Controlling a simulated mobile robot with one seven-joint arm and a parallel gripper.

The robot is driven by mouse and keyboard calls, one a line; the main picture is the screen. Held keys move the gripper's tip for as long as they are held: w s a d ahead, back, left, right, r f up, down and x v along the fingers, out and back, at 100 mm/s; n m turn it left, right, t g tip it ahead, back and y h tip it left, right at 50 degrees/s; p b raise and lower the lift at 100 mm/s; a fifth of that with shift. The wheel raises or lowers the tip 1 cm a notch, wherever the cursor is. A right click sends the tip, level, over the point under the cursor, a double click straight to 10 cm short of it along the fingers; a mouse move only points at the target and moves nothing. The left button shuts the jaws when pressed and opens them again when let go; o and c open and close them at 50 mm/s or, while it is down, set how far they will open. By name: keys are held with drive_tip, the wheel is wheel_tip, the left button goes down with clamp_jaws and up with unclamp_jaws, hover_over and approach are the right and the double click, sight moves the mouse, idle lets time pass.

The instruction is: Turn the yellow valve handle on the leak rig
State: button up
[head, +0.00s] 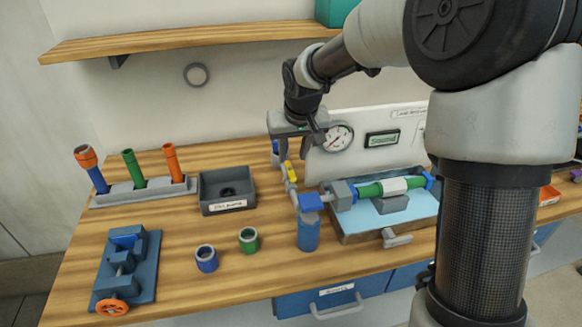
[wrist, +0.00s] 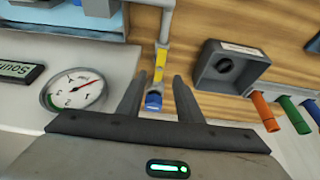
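The yellow valve handle (head: 291,171) lies along a grey pipe at the left of the leak rig, just below my gripper (head: 291,153) in the head view. In the wrist view the yellow handle (wrist: 161,58) shows between and just beyond the fingertips of my gripper (wrist: 160,80). A blue pipe end (wrist: 153,101) also shows between the fingers. The fingers are apart with nothing clamped. I cannot tell whether either finger touches the handle. The leak rig's green pipe (head: 369,190) runs over a light-blue tray (head: 412,212), with a blue cylinder (head: 308,235) under its left end.
A pressure gauge (head: 338,136) and a display (head: 382,139) sit on the white panel behind. A dark bin (head: 228,205), a rack of colored tubes (head: 140,194), a blue vise (head: 146,262) and blue (head: 206,263) and green (head: 249,243) rings stand left. A shelf (head: 190,38) hangs above.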

sight(290, 170)
drive_tip(key=x, duration=0.6)
drive_tip(key=shift+w+f+b, duration=0.15)
drive_tip(key=shift+f+b, duration=0.15)
clamp_jaws()
